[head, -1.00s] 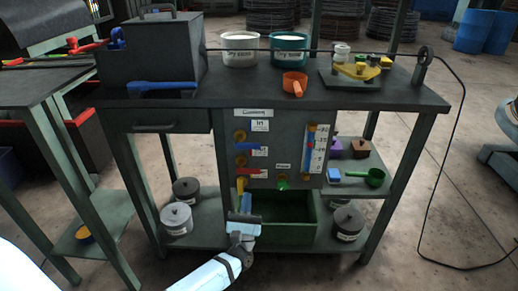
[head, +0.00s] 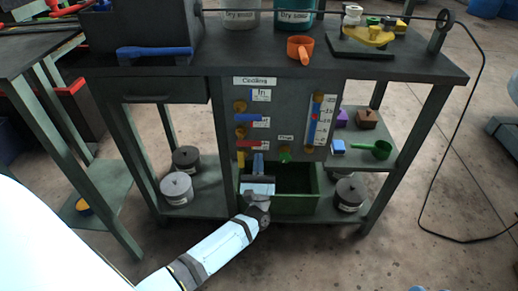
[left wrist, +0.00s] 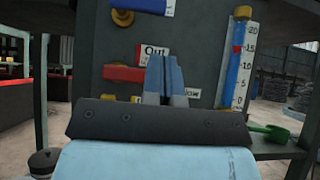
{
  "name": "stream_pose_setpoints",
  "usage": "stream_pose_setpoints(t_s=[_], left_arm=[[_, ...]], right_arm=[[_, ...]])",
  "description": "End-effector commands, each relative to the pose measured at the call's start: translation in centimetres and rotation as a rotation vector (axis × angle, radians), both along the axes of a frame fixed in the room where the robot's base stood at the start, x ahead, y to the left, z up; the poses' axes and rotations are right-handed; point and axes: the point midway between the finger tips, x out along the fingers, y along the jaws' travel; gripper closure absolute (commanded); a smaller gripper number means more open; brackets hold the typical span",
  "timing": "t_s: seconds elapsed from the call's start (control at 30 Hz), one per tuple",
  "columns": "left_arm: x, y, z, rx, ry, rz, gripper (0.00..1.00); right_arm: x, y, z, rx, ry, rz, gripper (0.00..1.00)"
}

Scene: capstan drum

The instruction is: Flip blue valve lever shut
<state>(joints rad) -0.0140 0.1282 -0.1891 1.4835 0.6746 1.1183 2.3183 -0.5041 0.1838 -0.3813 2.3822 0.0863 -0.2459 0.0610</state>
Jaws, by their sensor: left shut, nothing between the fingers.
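The blue valve lever (head: 248,117) lies horizontal on the panel, pointing right from its yellow hub. In the left wrist view its lower part (left wrist: 138,5) shows at the top edge. A red lever (head: 250,146) lies horizontal below it, also in the left wrist view (left wrist: 125,73).
A gauge (head: 318,120) stands right of the levers, with a green knob (head: 285,155) low between. A green open bin (head: 295,202) sits under the panel. The bench top (head: 240,65) overhangs it. A green scoop (left wrist: 268,132) is on the right shelf.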

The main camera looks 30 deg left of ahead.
Motion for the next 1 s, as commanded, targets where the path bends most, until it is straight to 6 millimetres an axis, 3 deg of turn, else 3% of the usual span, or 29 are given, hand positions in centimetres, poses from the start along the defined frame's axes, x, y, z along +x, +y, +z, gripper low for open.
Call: stream_pose_setpoints(t_s=[0.3, 0.5, 1.0], left_arm=[[3.5, 2.1, 4.2, 0.001, -0.004, 0.0, 1.0], [4.9, 2.9, 5.8, 0.0, -0.002, -0.001, 1.0], [5.2, 3.1, 6.1, -0.002, -0.003, -0.001, 1.0]], right_arm=[[0.0, 0.0, 0.2, 0.007, -0.014, 0.002, 0.57], [0.0, 0.1, 0.4, 0.012, -0.021, 0.005, 0.57], [0.0, 0.3, 0.5, 0.017, -0.025, 0.009, 0.57]])
